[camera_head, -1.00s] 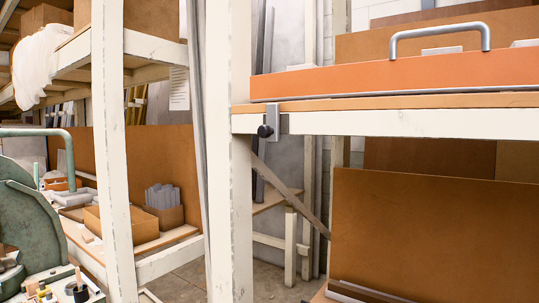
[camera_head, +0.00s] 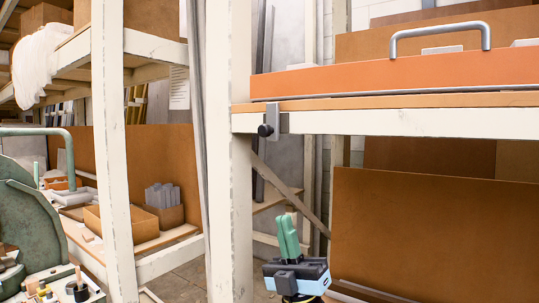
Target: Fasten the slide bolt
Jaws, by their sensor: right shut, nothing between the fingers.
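The slide bolt (camera_head: 268,130) is a small grey metal fitting with a dark round knob, on the front edge of the white shelf rail at the upright post. An orange drawer-like panel (camera_head: 400,76) with a grey bar handle (camera_head: 440,36) lies on the shelf above it. My right gripper (camera_head: 288,232), with green fingers on a black and blue body, is below the bolt and slightly right of it. Its fingers point up, are shut and hold nothing. It is apart from the bolt. My left gripper is not in view.
A white upright post (camera_head: 229,170) stands left of the bolt. A brown board (camera_head: 435,230) stands on the right under the shelf. A green press (camera_head: 25,225) is at the far left. Open space lies between the bolt and my right gripper.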

